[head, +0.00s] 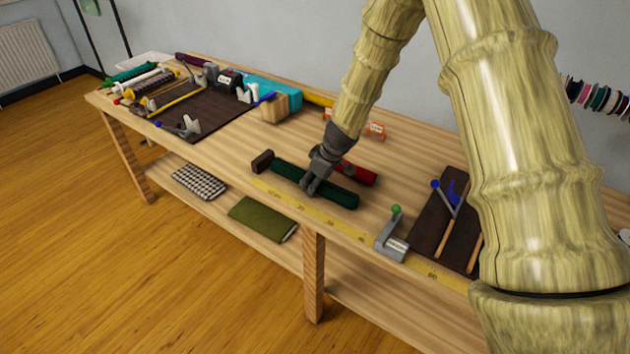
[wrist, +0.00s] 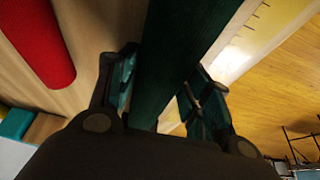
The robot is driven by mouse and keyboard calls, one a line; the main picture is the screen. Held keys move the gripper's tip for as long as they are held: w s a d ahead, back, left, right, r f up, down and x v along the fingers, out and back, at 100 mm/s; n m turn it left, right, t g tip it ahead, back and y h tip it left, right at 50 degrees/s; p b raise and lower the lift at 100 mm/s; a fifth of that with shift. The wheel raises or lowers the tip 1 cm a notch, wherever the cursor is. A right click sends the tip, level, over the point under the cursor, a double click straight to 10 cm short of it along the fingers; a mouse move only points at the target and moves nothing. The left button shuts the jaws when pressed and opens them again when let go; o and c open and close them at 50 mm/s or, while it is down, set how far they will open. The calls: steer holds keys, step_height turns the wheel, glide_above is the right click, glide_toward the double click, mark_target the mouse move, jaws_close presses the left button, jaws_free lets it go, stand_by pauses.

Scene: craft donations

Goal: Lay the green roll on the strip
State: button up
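The dark green roll (head: 340,193) lies lengthwise on the workbench, just behind the yellow measuring strip (head: 350,233) that runs along the front edge. In the wrist view the green roll (wrist: 180,45) passes between the fingers of my gripper (wrist: 160,95), one on each side. The strip's edge with tick marks (wrist: 245,30) shows to its right. In the head view my gripper (head: 312,186) is down over the middle of the roll. The fingers are at or very close to its sides; whether they press on it I cannot tell.
A red roll (head: 358,173) lies behind the green one. A dark brown block (head: 262,161) stands at its left end. A grey stand with a green knob (head: 393,235) and a dark board (head: 433,230) are to the right. Tools and another board (head: 205,115) fill the left.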

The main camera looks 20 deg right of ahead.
steer(key=o, duration=0.4)
steer(key=shift+r, duration=0.1)
steer(key=v, duration=1.1)
steer(key=shift+s+d+r, duration=0.1)
steer(key=shift+r, duration=0.3)
